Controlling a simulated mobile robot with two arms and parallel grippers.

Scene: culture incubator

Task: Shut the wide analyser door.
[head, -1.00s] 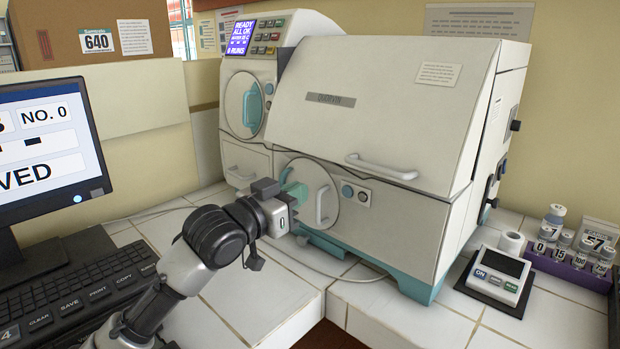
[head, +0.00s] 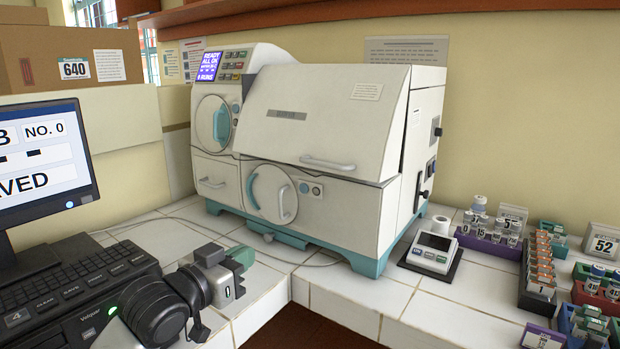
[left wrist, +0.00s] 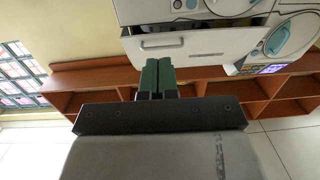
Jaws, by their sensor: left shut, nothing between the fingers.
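The analyser (head: 345,215) is a cream cabinet with teal feet on the tiled bench. Its wide door (head: 325,120) is the big sloping front panel, with a white bar handle (head: 327,163) near its lower edge. The door lies down over the front; a thin dark line runs along its lower edge, and I cannot tell whether a small gap is left. My left gripper (head: 243,257) is shut and empty, in front of the analyser at lower left, clear of it. Its green fingers (left wrist: 157,77) are together in the left wrist view. My right gripper is out of view.
A round door with a teal handle (head: 221,124) and a lower round door (head: 272,194) look shut. A monitor (head: 45,160) and keyboard (head: 70,290) stand left. A small scale (head: 430,251) and vial racks (head: 490,240) stand right. Bare tiles lie before the analyser.

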